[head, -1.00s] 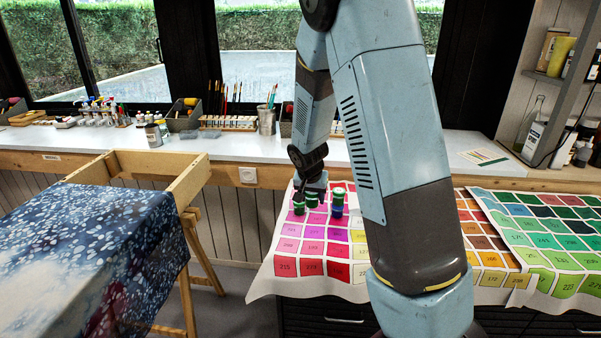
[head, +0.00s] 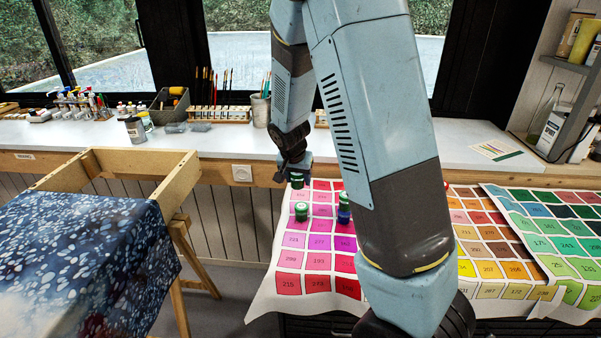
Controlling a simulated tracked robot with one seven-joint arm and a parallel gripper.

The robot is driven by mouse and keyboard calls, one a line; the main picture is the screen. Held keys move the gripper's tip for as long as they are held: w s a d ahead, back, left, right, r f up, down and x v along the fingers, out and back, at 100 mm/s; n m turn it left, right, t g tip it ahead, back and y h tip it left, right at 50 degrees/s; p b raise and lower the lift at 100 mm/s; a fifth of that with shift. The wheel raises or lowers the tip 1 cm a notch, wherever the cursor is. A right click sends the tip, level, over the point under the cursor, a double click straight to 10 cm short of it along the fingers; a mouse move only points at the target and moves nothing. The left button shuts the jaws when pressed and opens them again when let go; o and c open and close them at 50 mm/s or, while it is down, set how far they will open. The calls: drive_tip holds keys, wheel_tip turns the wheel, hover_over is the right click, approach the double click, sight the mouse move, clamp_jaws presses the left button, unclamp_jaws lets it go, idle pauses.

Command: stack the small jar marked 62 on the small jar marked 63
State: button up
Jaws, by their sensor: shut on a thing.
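My gripper (head: 297,174) is shut on a small green-lidded jar (head: 297,183), which hangs just under the fingers, above the back left part of the colour chart cloth. A second small green-lidded jar (head: 302,211) stands upright on the pink squares, lower in the picture. To its right, a green-lidded jar (head: 344,197) sits above a blue one (head: 344,215), seemingly stacked; my arm is close beside them and may hide part. The numbers on the jars are too small to read.
The colour chart cloth (head: 317,261) covers the worktop; its pink and red squares in front of the jars are clear. A wooden frame (head: 181,188) with blue dyed fabric (head: 90,265) stands at left. Brushes and bottles line the white windowsill counter (head: 220,143).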

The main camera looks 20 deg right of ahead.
sight(302, 204)
drive_tip(key=shift+d+f, duration=0.3)
drive_tip(key=shift+f, duration=0.25)
drive_tip(key=shift+d+f, duration=0.25)
drive_tip(key=shift+f, duration=0.3)
drive_tip(key=shift+d+f, duration=0.1)
drive_tip(key=shift+f, duration=2.05)
drive_tip(key=shift+f, duration=0.5)
drive_tip(key=o, duration=1.1)
drive_tip(key=shift+o, duration=0.3)
drive_tip(key=shift+s+r, duration=0.1)
drive_tip(key=shift+r, duration=0.05)
